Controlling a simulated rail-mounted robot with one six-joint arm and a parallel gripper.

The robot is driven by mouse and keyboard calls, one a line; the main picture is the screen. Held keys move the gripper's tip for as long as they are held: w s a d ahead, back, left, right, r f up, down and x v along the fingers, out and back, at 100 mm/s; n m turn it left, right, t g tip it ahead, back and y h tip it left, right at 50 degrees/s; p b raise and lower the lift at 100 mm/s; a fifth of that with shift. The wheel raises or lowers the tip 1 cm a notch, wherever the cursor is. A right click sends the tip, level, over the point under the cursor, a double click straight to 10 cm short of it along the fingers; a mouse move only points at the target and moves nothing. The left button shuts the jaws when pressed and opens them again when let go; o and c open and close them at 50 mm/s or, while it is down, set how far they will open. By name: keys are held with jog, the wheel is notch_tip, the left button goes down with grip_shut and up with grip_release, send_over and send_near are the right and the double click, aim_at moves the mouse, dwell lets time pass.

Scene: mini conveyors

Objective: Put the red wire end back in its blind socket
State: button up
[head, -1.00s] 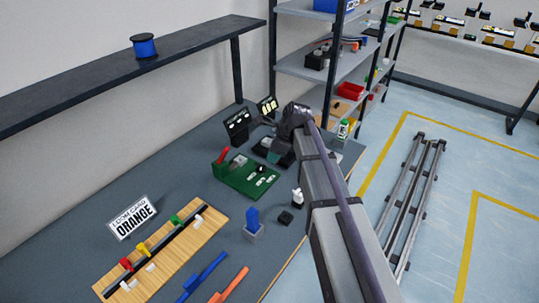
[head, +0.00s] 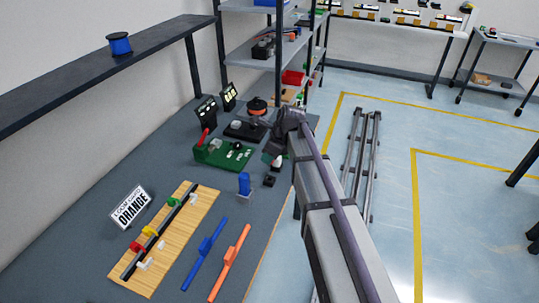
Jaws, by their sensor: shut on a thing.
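My gripper (head: 279,142) is a dark shape at the end of my arm, over the right side of the bench. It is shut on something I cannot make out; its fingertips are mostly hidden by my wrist. A wooden board (head: 190,232) lies at the front left with a black strip (head: 162,238) across it. Red (head: 137,248), yellow (head: 149,231) and green (head: 173,202) pieces sit along the strip, with small white pieces beside it. My gripper is well apart from this board. I cannot tell which part is the red wire end, and I see no socket opening.
A green board (head: 222,155) with a red lever (head: 204,137) stands behind the wooden board. A blue part (head: 244,184), a white bottle (head: 277,164) and blue (head: 205,252) and orange (head: 231,262) tools are close by. Shelving (head: 258,65) rises behind.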

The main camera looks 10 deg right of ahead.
jog(key=b, duration=0.6)
send_over(266, 178)
jog(key=d, duration=0.1)
jog(key=shift+s+f, duration=0.2)
jog(key=shift+f, duration=1.25)
jog(key=shift+s+f, duration=0.2)
jog(key=shift+f, duration=1.25)
jog(key=shift+f+b, duration=1.1)
jog(key=shift+f, duration=0.25)
jog(key=o, duration=1.1)
jog(key=shift+r, duration=0.1)
jog(key=shift+c, duration=0.2)
jog(key=shift+d, duration=0.1)
jog(key=p+v, duration=1)
jog(key=shift+r, duration=0.4)
jog(key=shift+d, duration=0.1)
